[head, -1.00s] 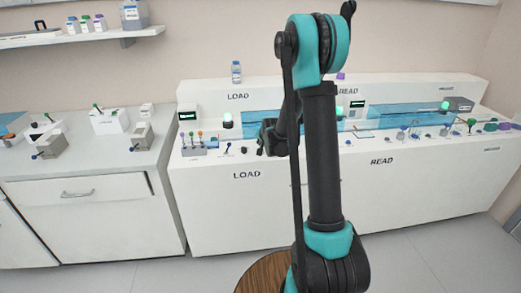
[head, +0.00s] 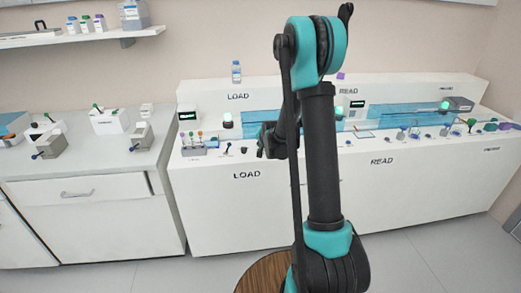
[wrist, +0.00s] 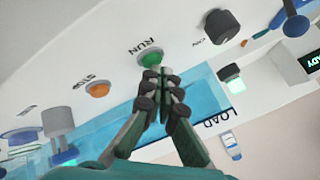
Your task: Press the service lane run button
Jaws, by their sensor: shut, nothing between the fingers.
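The green run button (wrist: 150,57), labelled RUN, sits on the white panel near the middle of the wrist view. My gripper (wrist: 161,74) is shut and empty, with its fingertips at the button's lower right edge in the picture. They overlap the edge of the button in this view; I cannot tell whether they touch it. In the head view my gripper (head: 266,141) is over the front of the white bench, between the LOAD and READ labels. The button cannot be made out in the head view.
An orange STOP button (wrist: 97,88) lies left of the green one. A black knob (wrist: 222,26) marked ON lies to its right. A blue channel (wrist: 210,95) runs behind my fingers. A grey block (wrist: 58,121) stands at lower left, and a bottle (wrist: 230,144) at lower right.

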